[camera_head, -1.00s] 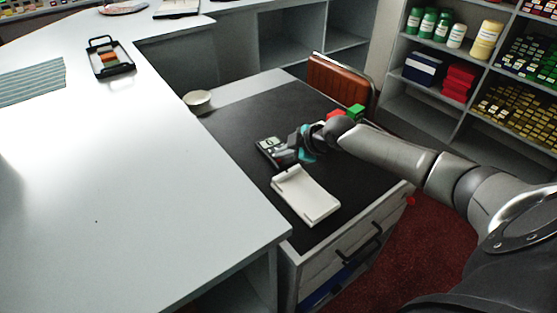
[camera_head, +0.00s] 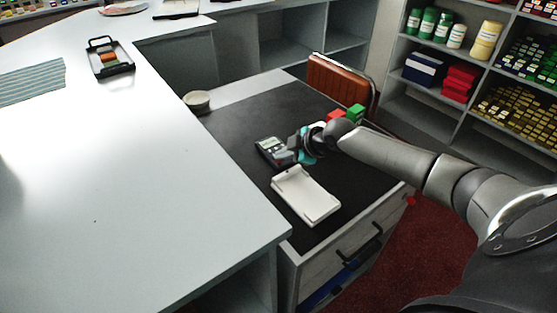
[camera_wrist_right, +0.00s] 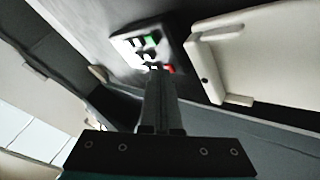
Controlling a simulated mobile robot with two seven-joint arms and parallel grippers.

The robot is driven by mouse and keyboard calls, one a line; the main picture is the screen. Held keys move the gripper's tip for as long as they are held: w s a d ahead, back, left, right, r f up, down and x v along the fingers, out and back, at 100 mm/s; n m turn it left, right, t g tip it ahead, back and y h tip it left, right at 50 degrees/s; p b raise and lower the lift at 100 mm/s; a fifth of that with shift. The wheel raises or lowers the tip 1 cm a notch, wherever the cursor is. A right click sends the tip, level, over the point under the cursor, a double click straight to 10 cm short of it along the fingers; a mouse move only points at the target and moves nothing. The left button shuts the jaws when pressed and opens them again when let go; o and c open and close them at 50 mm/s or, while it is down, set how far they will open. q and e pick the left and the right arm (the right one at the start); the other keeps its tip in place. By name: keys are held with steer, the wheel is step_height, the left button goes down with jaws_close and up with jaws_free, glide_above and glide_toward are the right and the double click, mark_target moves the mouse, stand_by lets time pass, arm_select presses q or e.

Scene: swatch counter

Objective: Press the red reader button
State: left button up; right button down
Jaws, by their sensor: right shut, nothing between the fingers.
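The dark card reader (camera_head: 268,150) with a pale screen lies on the black desk mat, left of my right gripper (camera_head: 293,152). In the right wrist view, the reader (camera_wrist_right: 172,47) shows white keys, a green button (camera_wrist_right: 152,39) and the red button (camera_wrist_right: 169,69). My right gripper (camera_wrist_right: 158,74) is shut and empty. Its fingertips overlap the lower keypad, just left of the red button in the picture. I cannot tell whether they touch the reader. Part of the button and keypad is hidden behind the fingers. My left gripper is not in view.
A white cradle-like holder (camera_head: 306,196) lies close in front of the reader. Red (camera_head: 337,114) and green (camera_head: 356,112) blocks stand behind my right wrist. A round tin (camera_head: 197,101) is at the back left. The white counter (camera_head: 150,190) borders the desk.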

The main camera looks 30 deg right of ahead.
steer(key=shift+r+p, duration=0.75)
steer(key=shift+r+p, duration=0.4)
step_height(320, 180, up, 4)
steer(key=p, duration=0.4)
steer(key=shift+r, duration=0.2)
steer(key=shift+f, duration=0.1)
